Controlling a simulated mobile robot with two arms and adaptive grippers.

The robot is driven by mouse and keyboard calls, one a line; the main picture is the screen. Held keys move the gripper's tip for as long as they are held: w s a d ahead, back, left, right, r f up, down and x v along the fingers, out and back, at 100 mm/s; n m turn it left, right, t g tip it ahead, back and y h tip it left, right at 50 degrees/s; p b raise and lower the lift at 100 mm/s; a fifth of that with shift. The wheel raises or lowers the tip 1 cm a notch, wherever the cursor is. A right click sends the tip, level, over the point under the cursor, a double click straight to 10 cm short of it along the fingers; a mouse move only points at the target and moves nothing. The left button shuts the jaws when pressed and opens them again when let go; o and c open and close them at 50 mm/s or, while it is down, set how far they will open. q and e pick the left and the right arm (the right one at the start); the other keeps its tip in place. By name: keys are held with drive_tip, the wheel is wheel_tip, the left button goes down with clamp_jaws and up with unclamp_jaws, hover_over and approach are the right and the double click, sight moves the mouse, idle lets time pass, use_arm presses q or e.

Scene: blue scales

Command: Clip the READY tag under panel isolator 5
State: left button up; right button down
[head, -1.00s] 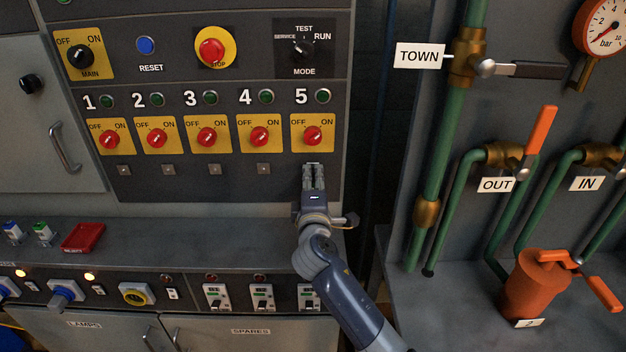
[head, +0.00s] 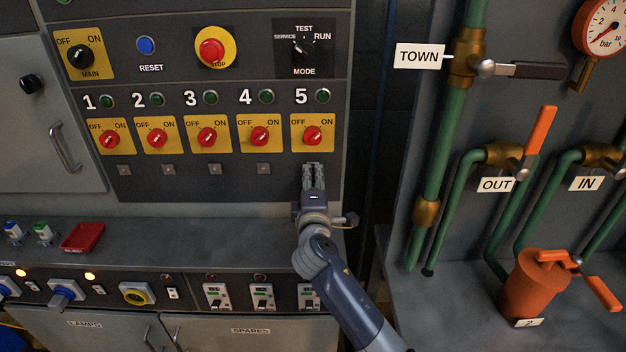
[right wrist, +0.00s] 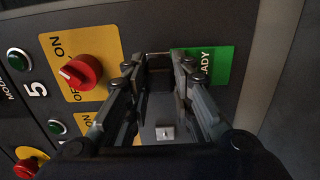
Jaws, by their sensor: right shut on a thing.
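Panel isolator 5 is a red knob (head: 313,136) on a yellow OFF/ON plate, below the number 5; it also shows in the right wrist view (right wrist: 76,72). My right gripper (head: 313,168) is just below that plate, with its fingers toward the panel. In the right wrist view my right gripper (right wrist: 160,57) is shut on the green READY tag (right wrist: 217,66), which lies close to the panel face beneath the isolator. A finger covers part of the tag's lettering. The tag is hidden in the head view. Whether it touches the panel, I cannot tell. My left gripper is out of view.
Small square clips sit under the other isolators, such as this clip (head: 264,169) under isolator 4. A grey ledge (head: 190,240) with a red tray (head: 83,237) runs below the panel. Green pipes (head: 450,150) stand to the right.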

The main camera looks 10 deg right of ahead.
drive_tip(key=shift+w+d, duration=0.1)
drive_tip(key=shift+w, duration=0.45)
drive_tip(key=c, duration=1.3)
unclamp_jaws()
drive_tip(key=shift+s, duration=0.15)
drive_tip(key=s+a, duration=0.2)
drive_tip(key=s, duration=0.9)
drive_tip(key=shift+s+a, duration=0.2)
drive_tip(key=shift+s, duration=0.05)
